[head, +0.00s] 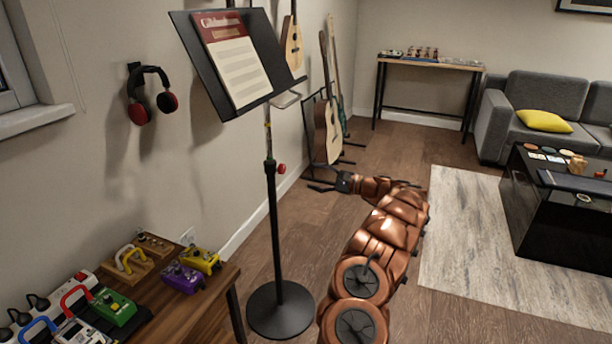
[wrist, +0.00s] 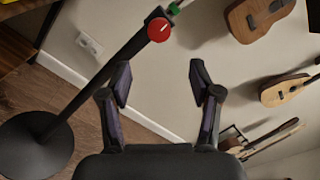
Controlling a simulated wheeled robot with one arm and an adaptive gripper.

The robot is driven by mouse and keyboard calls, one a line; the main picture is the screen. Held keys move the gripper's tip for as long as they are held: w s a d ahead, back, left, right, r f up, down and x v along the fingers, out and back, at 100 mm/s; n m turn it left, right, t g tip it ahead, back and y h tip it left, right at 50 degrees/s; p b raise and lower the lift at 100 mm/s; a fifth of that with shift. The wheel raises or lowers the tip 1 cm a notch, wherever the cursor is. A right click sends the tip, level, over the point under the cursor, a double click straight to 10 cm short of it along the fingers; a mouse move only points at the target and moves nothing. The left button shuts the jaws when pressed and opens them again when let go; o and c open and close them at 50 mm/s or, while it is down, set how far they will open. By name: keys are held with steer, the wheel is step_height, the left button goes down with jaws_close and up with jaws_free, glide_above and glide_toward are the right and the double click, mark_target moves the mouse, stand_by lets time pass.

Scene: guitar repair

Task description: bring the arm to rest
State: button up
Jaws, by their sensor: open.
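My arm is copper-coloured and reaches up from the bottom of the head view over the wooden floor. My gripper (head: 322,186) is at its far end, just right of the music stand's pole. In the wrist view my gripper (wrist: 160,85) has its two dark fingers spread apart with nothing between them. The music stand (head: 274,220) is upright and holds a sheet of music (head: 236,62). Its pole and red knob (wrist: 160,30) show close by, left of and beyond the fingers, in the wrist view.
A wooden table (head: 190,306) with several pedals stands at lower left. Guitars (head: 327,130) stand along the wall behind my gripper. A black low table (head: 560,225) is at right on a pale rug (head: 470,240). Floor between the arm and the back table (head: 430,64) is clear.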

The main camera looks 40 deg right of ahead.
steer(key=shift+s+d, duration=0.15)
steer(key=shift+s, duration=0.15)
stand_by(0.4)
